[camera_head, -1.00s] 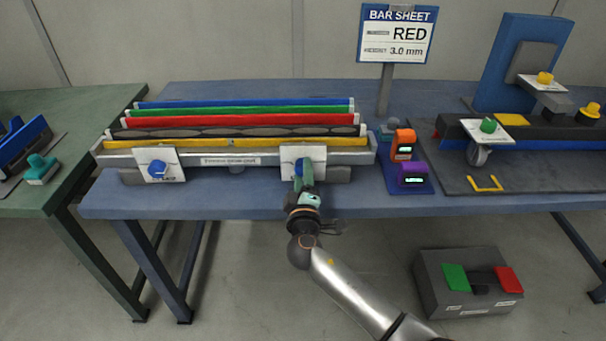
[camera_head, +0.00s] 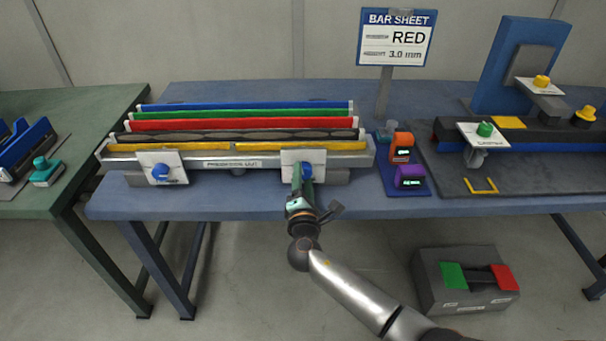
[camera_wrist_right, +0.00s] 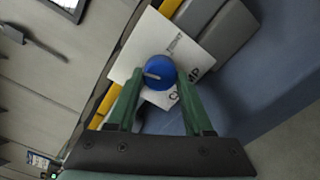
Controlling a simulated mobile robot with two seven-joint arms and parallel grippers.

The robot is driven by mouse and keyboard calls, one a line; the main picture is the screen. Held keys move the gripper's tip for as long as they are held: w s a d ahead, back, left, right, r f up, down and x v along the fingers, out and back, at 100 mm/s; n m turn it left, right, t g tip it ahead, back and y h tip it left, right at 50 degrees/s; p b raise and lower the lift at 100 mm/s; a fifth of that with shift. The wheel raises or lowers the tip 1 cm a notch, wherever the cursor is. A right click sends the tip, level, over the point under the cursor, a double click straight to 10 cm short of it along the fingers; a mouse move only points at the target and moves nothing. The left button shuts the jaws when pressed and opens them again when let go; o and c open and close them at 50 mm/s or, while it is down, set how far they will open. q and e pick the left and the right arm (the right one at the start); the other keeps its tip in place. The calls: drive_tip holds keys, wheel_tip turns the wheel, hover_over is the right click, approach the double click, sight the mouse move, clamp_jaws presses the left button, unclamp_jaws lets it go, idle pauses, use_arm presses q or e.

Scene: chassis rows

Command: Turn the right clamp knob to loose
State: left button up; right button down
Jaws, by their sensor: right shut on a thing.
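The right clamp knob is blue and round (camera_head: 306,170), on a white plate (camera_head: 297,157) at the right end of the grey bar rack's front. In the right wrist view the knob (camera_wrist_right: 160,70) shows a pale pointer mark toward the left, and printed text on the plate is partly covered. My right gripper (camera_head: 303,180) has its green fingers shut on this knob, one on each side; they also show in the right wrist view (camera_wrist_right: 160,84). My left gripper is not in view.
The left clamp knob (camera_head: 161,172) sits on its own white plate. Yellow, black, red, green and blue bars lie along the rack (camera_head: 230,162). Orange (camera_head: 402,142) and purple (camera_head: 410,177) devices stand just right of it. A sign (camera_head: 395,38) reads RED, 3.0 mm.

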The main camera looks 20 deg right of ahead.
drive_tip(key=shift+r+n+p, duration=0.1)
drive_tip(key=shift+n+p, duration=0.3)
drive_tip(key=shift+n, duration=0.6)
drive_tip(key=shift+n+p, duration=0.4)
drive_tip(key=shift+n, duration=0.6)
drive_tip(key=n+p, duration=0.2)
drive_tip(key=n, duration=0.3)
drive_tip(key=shift+p, duration=0.3)
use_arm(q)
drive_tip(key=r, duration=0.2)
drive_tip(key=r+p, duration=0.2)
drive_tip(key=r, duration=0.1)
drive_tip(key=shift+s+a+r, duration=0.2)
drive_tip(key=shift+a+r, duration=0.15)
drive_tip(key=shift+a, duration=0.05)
use_arm(e)
drive_tip(key=n, duration=0.5)
drive_tip(key=shift+f, duration=0.2)
drive_tip(key=shift+c, duration=1.5)
unclamp_jaws()
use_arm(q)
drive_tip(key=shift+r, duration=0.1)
use_arm(e)
drive_tip(key=shift+s, duration=0.15)
